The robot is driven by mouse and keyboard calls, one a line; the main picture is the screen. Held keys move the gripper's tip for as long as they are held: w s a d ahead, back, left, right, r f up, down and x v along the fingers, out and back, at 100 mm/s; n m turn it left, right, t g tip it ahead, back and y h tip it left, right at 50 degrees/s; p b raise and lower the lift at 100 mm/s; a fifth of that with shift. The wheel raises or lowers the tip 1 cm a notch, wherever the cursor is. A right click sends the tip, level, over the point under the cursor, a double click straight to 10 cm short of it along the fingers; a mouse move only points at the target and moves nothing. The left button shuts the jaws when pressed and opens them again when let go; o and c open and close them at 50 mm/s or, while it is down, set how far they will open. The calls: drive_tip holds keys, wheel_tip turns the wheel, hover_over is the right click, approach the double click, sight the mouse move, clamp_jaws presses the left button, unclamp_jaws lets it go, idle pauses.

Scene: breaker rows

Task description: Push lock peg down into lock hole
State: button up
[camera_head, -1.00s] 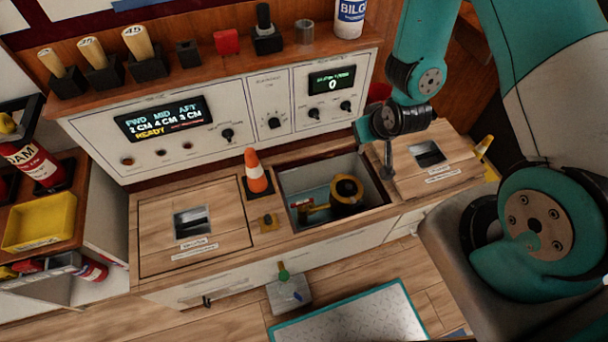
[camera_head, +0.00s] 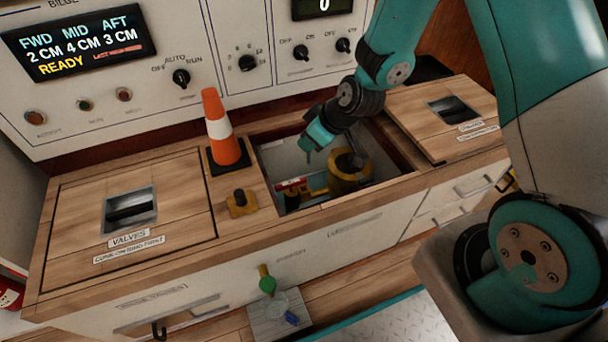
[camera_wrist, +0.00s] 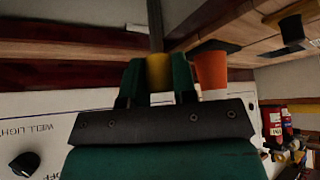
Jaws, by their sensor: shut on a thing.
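My gripper (camera_head: 311,144) is over the open well, pointing down. In the wrist view, its teal fingers (camera_wrist: 156,78) are shut on a yellow piece with a dark rod, the rod-shaped tool (camera_wrist: 155,28), which extends past the fingertips. In the head view only a thin part of it shows, and its lower end is hard to make out. A small yellow block with a dark upright peg (camera_head: 240,200) sits on the counter left of the well, apart from my gripper. I cannot tell which is the lock peg. No lock hole is clearly visible.
The well (camera_head: 268,162) holds a yellow-topped round fitting (camera_head: 350,172) right of my gripper, and a red and yellow part. An orange cone (camera_head: 224,135) stands left of the well. Wooden hatches (camera_head: 80,215) flank it, and the control panel (camera_head: 215,95) rises behind.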

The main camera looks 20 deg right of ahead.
sight(309, 163)
drive_tip(key=shift+n+g+y, duration=0.3)
drive_tip(key=shift+n, duration=0.4)
drive_tip(key=b+x, duration=0.1)
drive_tip(key=x, duration=0.1)
drive_tip(key=s+b+x, duration=0.1)
drive_tip(key=b+x, duration=0.1)
drive_tip(key=shift+f, duration=0.15)
drive_tip(key=shift+d+f+b, duration=0.1)
drive_tip(key=shift+f+b, duration=2.15)
drive_tip(key=shift+f, duration=0.65)
drive_tip(key=shift+f+p, duration=0.3)
drive_tip(key=shift+p, duration=0.05)
idle(1.9)
drive_tip(key=shift+s+f, duration=0.15)
drive_tip(key=shift+s, duration=0.2)
idle(1.2)
